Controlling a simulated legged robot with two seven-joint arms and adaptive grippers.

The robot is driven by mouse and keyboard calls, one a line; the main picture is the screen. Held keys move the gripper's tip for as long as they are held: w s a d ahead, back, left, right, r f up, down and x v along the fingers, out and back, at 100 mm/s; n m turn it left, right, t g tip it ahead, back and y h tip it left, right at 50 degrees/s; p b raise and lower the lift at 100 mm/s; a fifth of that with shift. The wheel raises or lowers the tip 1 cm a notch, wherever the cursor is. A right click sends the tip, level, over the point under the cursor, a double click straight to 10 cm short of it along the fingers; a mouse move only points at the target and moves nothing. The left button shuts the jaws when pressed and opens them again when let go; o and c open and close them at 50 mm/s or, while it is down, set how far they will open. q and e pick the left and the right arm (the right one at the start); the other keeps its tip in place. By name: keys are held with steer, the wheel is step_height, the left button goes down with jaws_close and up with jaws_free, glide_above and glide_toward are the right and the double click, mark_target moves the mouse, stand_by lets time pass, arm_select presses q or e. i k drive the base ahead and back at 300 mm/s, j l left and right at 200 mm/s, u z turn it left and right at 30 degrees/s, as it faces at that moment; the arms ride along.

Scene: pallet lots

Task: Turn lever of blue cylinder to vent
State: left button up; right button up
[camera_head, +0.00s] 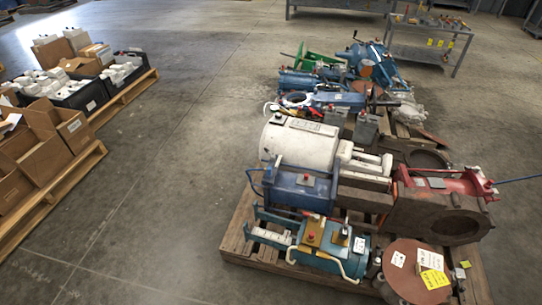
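A blue-teal cylinder (322,260) lies on its side at the front of the near wooden pallet (240,242). It carries a tan plate (313,230) with a red knob, and pale yellow curved pipes or handles run along its near side. A second blue unit (303,182), boxier and with a red spot on top, sits just behind it. I cannot single out the lever or read its position at this size. Neither of my grippers shows in the head view.
A white cylinder (298,140), rusty brown block (452,222), red part (445,181) and brown disc (408,277) crowd the pallet. Boxes (70,130) fill pallets at left. Grey workbenches (425,50) stand behind. The concrete floor (165,165) between pallets is clear.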

mark_target(273, 157)
steer(key=i+z, duration=0.25)
steer(key=i, duration=0.2)
steer(key=i+z, duration=0.3)
steer(key=i, duration=0.15)
steer(key=i+j+z, duration=0.25)
steer(key=i, duration=0.2)
steer(key=i+j+z, duration=0.15)
steer(key=i+z, duration=0.15)
steer(key=i, duration=0.15)
